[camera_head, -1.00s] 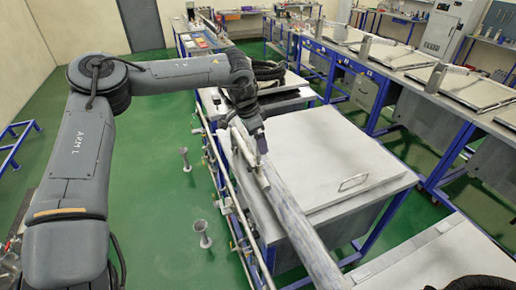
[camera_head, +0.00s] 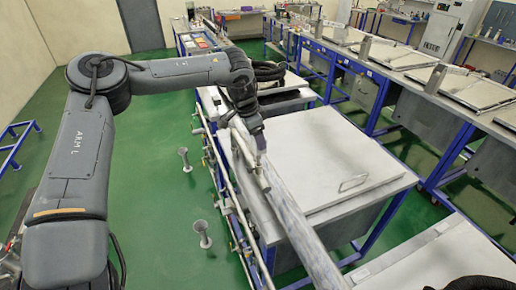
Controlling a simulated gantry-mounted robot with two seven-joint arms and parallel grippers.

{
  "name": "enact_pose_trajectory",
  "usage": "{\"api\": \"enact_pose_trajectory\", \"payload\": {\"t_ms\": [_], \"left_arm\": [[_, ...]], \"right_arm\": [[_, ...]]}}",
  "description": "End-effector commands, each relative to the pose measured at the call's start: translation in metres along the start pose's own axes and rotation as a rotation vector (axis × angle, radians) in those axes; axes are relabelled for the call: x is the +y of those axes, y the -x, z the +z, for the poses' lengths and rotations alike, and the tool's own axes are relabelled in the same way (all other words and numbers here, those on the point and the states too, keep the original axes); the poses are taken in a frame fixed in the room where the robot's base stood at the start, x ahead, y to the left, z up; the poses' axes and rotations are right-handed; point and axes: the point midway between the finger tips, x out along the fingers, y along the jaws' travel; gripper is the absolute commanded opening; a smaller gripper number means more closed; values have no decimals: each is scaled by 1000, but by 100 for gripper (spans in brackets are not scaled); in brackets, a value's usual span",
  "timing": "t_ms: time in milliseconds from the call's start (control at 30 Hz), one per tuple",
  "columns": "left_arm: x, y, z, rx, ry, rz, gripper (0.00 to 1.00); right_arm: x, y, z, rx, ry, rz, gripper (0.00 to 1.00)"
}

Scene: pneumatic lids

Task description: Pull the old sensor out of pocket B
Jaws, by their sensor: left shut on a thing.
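My left gripper (camera_head: 261,152) is at the upper end of a long pale beam (camera_head: 297,220), beside the left edge of a large white lid (camera_head: 325,160). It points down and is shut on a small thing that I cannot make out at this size. The old sensor and pocket B cannot be told apart from the pale metal around the fingertips. My right gripper is not in view.
A handle (camera_head: 353,183) stands on the lid's right part. Pipes (camera_head: 222,180) run along the bench's left side. Two grey flared stands (camera_head: 202,234) are on the open green floor (camera_head: 160,205). More lidded benches (camera_head: 390,52) line the right.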

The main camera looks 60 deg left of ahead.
Motion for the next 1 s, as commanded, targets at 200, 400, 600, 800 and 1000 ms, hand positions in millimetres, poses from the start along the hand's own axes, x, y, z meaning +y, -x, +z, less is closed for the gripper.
{"api": "enact_pose_trajectory", "payload": {"t_ms": [200, 400, 600, 800, 1000], "left_arm": [[0, 8, -2, 1, 0, -1, 34], [0, 14, -4, 1, 0, -1, 34], [0, 20, -5, 1, 0, -1, 34], [0, 25, -7, 2, 0, -1, 34], [0, 31, -8, 2, 0, -1, 34]], "right_arm": [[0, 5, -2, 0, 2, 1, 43], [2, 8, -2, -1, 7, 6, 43], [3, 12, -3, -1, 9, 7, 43], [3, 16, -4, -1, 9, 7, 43], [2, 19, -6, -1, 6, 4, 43]]}}
